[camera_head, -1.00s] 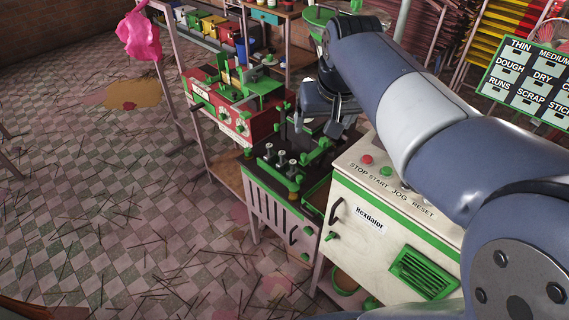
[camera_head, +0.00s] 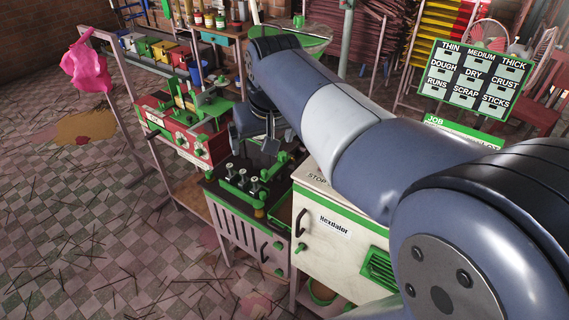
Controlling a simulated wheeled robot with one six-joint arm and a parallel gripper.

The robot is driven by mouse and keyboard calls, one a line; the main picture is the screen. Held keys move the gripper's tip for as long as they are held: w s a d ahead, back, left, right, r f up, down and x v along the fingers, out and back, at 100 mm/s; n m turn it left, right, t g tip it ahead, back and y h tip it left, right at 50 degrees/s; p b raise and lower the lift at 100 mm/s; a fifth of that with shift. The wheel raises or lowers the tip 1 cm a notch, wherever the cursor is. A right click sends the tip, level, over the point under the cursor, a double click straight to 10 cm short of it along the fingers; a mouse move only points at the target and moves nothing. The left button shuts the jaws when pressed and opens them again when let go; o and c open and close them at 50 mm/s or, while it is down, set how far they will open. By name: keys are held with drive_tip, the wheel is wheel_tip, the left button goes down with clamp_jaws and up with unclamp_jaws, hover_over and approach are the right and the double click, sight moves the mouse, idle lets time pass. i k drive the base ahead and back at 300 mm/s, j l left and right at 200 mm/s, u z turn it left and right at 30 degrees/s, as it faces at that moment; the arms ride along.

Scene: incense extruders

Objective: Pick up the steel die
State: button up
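Several small steel pieces with pale tops (camera_head: 242,177) stand in a cluster on the dark top of a green-trimmed bench (camera_head: 235,225). They are too small to tell which one is the steel die. My gripper (camera_head: 253,148) points down above the back of this bench top, just behind and above the steel pieces in the picture. Its two fingers look spread apart, with nothing visible between them. My arm hides part of the area behind it.
A white cabinet marked Hexulator (camera_head: 335,225) stands right of the bench. A red and green machine (camera_head: 182,130) stands to the left. A label board (camera_head: 475,80) is at the upper right. The tiled floor (camera_head: 90,240) at left is open, strewn with sticks.

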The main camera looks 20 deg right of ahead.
sight(244, 185)
drive_tip(key=i+j+z, duration=0.3)
drive_tip(key=i+j, duration=0.2)
drive_tip(key=i+j+z, duration=0.15)
drive_tip(key=j, duration=0.3)
drive_tip(key=i+j+z, duration=0.15)
drive_tip(key=i+j, duration=0.15)
drive_tip(key=i+j+z, duration=0.15)
drive_tip(key=j, duration=0.35)
